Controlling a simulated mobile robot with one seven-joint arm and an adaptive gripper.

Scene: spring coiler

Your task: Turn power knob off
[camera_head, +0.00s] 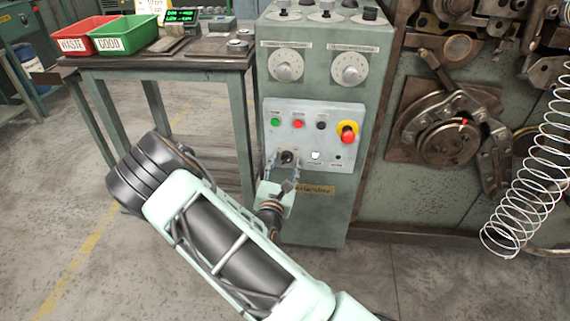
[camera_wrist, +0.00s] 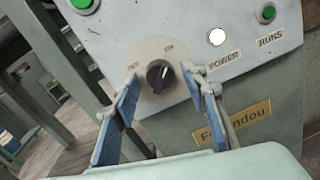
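The power knob is a black rotary knob (camera_wrist: 160,75) on a round plate on the lower left of the grey control panel. In the wrist view its plate has one label at the upper left and one at the upper right, and the knob's light mark points up and to the right. In the head view the knob (camera_head: 287,157) sits just beyond my gripper (camera_head: 285,174). In the wrist view my gripper (camera_wrist: 168,97) is open, its two blue-padded fingers on either side of and below the knob, apart from it.
The control panel (camera_head: 334,108) also bears a green button (camera_head: 275,122), a red button (camera_head: 298,124) and a red emergency knob (camera_head: 348,133). A white lamp (camera_wrist: 217,37) is lit above the POWER label. A table (camera_head: 200,62) with bins stands left; a coiled spring (camera_head: 530,170) hangs right.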

